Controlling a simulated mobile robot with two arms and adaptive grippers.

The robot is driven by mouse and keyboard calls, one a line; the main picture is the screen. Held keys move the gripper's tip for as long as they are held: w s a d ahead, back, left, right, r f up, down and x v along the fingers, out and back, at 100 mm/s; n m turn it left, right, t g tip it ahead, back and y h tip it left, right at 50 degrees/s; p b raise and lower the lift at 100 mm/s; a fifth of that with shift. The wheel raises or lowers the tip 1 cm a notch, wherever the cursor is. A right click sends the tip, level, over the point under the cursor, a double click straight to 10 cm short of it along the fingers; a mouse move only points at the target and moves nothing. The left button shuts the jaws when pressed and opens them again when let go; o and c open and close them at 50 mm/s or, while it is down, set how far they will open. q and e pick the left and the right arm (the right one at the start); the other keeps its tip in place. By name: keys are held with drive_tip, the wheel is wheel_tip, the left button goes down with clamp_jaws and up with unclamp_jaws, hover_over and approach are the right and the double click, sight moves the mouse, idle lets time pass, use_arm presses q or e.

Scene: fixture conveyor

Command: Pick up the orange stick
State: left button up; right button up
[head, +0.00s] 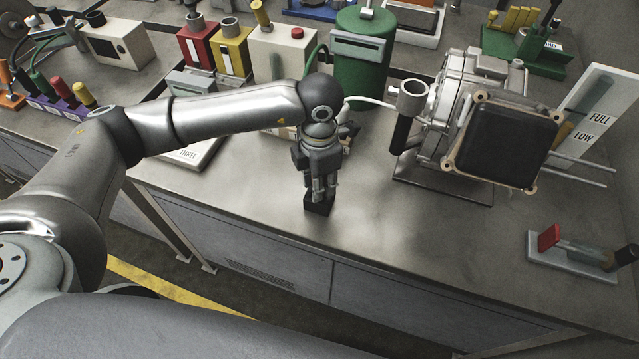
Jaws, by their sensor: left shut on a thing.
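My left gripper (319,192) points straight down over the bench near its front edge. Its fingers are shut on a small dark block (318,207), which is at the bench surface; whether it touches the bench I cannot tell. No orange shows between the fingers. My right gripper is not in view.
A green tank (362,65) and red and yellow boxes (200,45) stand behind the gripper. A metal machine with a dark square panel (505,140) is to the right. A small clamp-like fixture (570,258) lies at the far right. The bench front between is clear.

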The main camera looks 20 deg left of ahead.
use_arm(q)
clamp_jaws()
drive_tip(key=shift+r, duration=0.1)
